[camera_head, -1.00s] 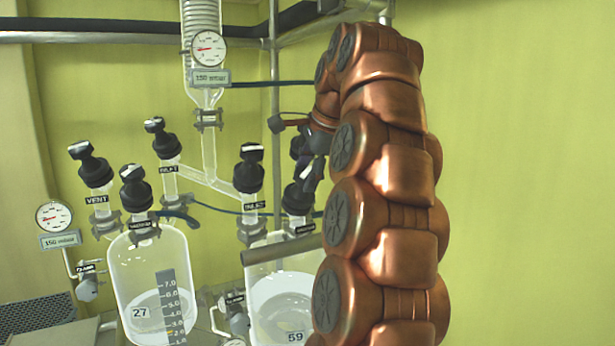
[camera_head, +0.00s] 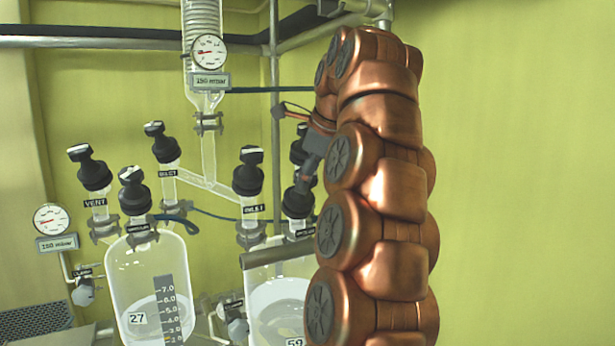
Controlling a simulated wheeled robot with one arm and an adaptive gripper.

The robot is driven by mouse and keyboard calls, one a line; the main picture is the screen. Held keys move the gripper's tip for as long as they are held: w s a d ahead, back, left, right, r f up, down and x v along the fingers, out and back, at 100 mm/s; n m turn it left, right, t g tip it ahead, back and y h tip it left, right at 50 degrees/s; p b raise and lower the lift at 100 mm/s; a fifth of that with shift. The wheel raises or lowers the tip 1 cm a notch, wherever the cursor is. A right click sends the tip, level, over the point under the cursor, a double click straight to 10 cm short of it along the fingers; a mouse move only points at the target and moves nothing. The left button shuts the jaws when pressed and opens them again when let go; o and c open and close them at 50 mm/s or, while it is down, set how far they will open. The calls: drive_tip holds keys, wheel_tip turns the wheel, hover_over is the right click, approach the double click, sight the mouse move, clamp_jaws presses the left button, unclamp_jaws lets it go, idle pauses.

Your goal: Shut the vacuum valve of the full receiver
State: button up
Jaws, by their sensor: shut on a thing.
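Two glass receivers stand side by side: the left one (camera_head: 125,275), marked 27, and the right one (camera_head: 262,310), marked 59, partly behind my arm. The right receiver's front black valve knob (camera_head: 298,203) has a small label too blurred to read. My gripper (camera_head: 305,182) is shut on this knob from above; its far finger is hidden. The left receiver's front knob (camera_head: 134,190) and its vent knob (camera_head: 90,168) show pale marks on top.
The right receiver's inlet knob (camera_head: 248,170) stands close left of my gripper. Another black knob (camera_head: 298,150) is partly hidden behind it. A glass condenser with a gauge (camera_head: 208,52) hangs above, and a grey horizontal bar (camera_head: 275,256) crosses the right receiver. The right side shows bare wall.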

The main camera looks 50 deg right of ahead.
idle(0.4)
drive_tip(key=o, duration=1.2)
drive_tip(key=shift+c, duration=0.2)
